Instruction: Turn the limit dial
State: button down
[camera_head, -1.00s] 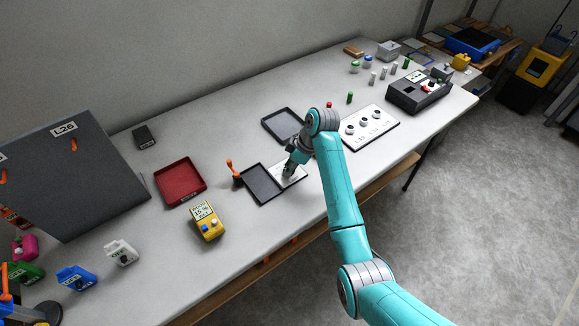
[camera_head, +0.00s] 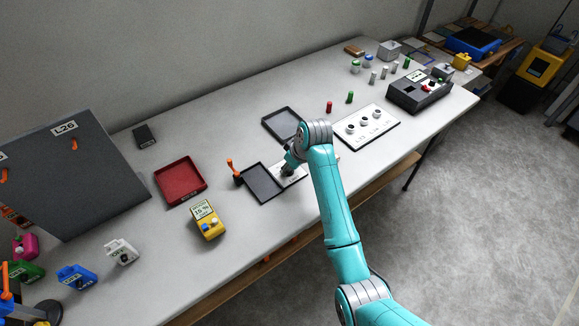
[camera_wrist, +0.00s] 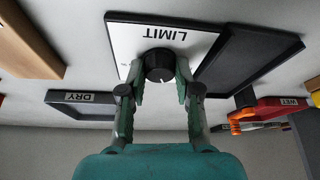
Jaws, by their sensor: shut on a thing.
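The limit dial (camera_wrist: 159,66) is a black round knob on a white plate labelled LIMIT (camera_wrist: 124,38), seen upside down in the wrist view. My gripper (camera_wrist: 160,84) is shut on the dial, with one finger on each side of it. In the head view, my gripper (camera_head: 287,172) is low over the white limit plate (camera_head: 291,180) at the table's front middle. It hides the dial there.
A dark tray (camera_head: 263,184) adjoins the plate on its left, with an orange-handled lever (camera_head: 234,171) beside it. A red tray (camera_head: 180,183) and a yellow meter (camera_head: 207,222) lie further left. A panel with several black knobs (camera_head: 384,138) is to the right.

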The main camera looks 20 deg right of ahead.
dwell(0.3)
jog(key=c, duration=0.8)
grip_release()
jog(key=v, duration=1.2)
